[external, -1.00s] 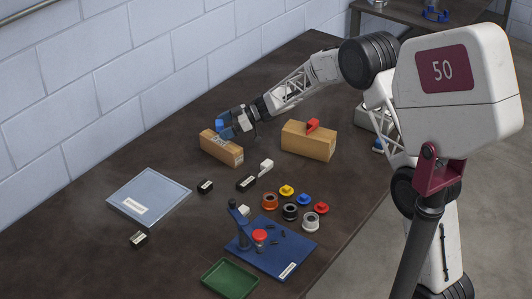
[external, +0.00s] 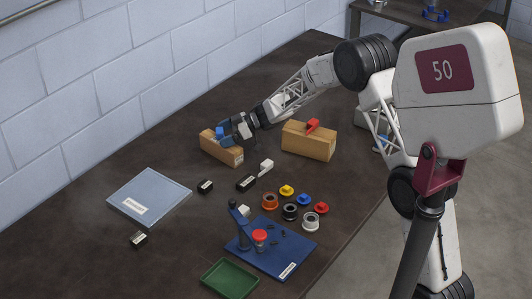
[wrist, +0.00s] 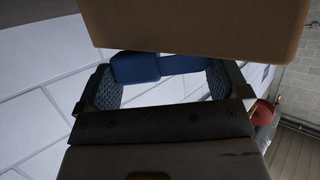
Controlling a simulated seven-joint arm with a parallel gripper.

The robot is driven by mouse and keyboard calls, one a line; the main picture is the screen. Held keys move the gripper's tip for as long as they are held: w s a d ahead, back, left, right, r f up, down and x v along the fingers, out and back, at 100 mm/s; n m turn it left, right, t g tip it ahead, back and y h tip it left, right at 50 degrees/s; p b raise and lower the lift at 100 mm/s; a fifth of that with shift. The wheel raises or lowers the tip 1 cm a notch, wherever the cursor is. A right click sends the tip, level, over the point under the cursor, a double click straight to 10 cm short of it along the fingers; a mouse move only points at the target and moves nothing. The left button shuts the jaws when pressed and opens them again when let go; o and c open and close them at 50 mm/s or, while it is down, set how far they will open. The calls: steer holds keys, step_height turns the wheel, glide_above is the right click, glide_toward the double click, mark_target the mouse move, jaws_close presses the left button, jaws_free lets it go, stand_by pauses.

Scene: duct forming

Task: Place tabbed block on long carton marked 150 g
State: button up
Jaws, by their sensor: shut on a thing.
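My gripper (external: 229,136) is over the left end of the long tan carton (external: 222,151) in the external view. It is shut on a blue tabbed block (external: 219,132), which sits at the carton's upper face; I cannot tell whether the two touch. In the wrist view, the blue block (wrist: 158,67) lies between the ridged pads of my gripper (wrist: 163,84). A tan surface (wrist: 195,22) fills the top of that view and hides part of the block. The 150 g marking is too small to read.
A second, taller tan carton (external: 308,142) stands to the right with a red block (external: 313,125) on top. A white piece (external: 265,167) and small black blocks (external: 246,183) lie in front. A blue board (external: 275,255), a green tray (external: 230,278) and a pale panel (external: 150,194) are nearer.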

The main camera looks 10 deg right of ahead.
steer(key=shift+f, duration=0.3)
steer(key=o, duration=0.6)
steer(key=shift+f, duration=0.1)
steer(key=shift+o, duration=0.2)
steer(key=shift+d+r, duration=0.1)
steer(key=shift+r, duration=0.25)
steer(key=v, duration=0.7)
steer(key=shift+r, duration=0.2)
steer(key=shift+d, duration=0.1)
